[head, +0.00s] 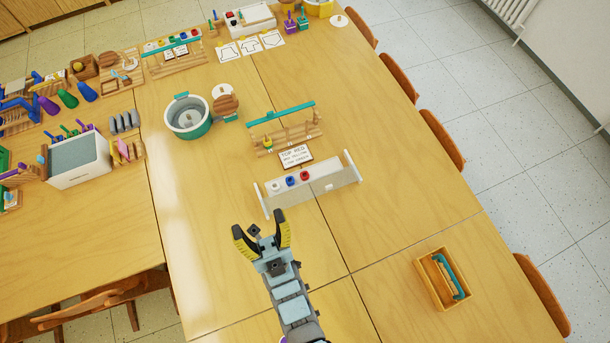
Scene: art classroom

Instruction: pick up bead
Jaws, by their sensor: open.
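Three small round bead-like pieces stand in a row on a long white rack (328,190): a white bead (275,187), a blue bead (290,181) and a red bead (304,176). My gripper (259,221) is open, in front of the rack's left end and nearest the white bead in the picture. I see no bead between its fingers. I cannot tell its height above the table. Behind the rack, a wooden stand with a teal bar (281,113) carries a small yellowish-green piece (267,143). A card (296,156) with "TOP RED" stands between them.
A teal and white round pot (188,117) stands back left. A grey-topped white box (78,161) and crowded tools fill the left table. The tabletop right of the rack is clear.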

